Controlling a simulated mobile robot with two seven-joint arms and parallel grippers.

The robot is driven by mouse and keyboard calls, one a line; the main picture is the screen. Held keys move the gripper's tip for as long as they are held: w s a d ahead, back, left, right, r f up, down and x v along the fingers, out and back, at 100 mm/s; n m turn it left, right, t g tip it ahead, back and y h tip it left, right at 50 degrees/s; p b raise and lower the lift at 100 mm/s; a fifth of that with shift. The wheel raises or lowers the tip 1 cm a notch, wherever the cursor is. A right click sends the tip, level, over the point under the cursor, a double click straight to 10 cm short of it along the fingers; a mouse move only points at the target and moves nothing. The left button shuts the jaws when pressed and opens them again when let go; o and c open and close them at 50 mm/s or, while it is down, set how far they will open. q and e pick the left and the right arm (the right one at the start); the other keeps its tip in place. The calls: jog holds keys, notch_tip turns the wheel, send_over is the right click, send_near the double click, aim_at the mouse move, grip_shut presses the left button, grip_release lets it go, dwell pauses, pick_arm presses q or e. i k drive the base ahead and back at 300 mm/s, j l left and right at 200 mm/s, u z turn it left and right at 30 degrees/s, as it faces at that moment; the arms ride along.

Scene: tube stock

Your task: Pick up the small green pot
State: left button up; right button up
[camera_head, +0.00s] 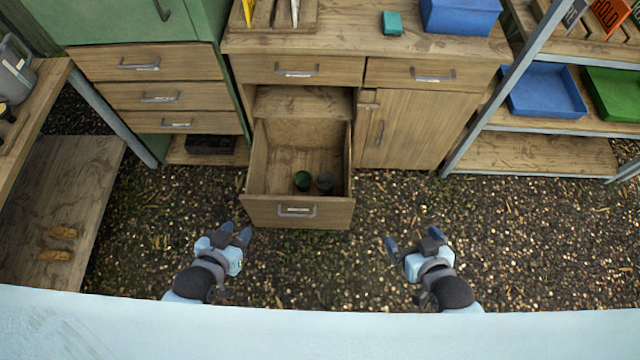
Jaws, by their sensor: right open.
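My right gripper (413,241) is to the right of the drawer, fingers apart and empty. Both grippers are well short of the pot.
A blue bin (460,14) and a teal box (392,23) sit on the cabinet top. A metal shelf with blue and green trays (612,92) stands right. The gravel floor is clear.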

aim_at(303, 179)
jog(key=i+j+u, duration=0.95)
jog(key=k, duration=0.1)
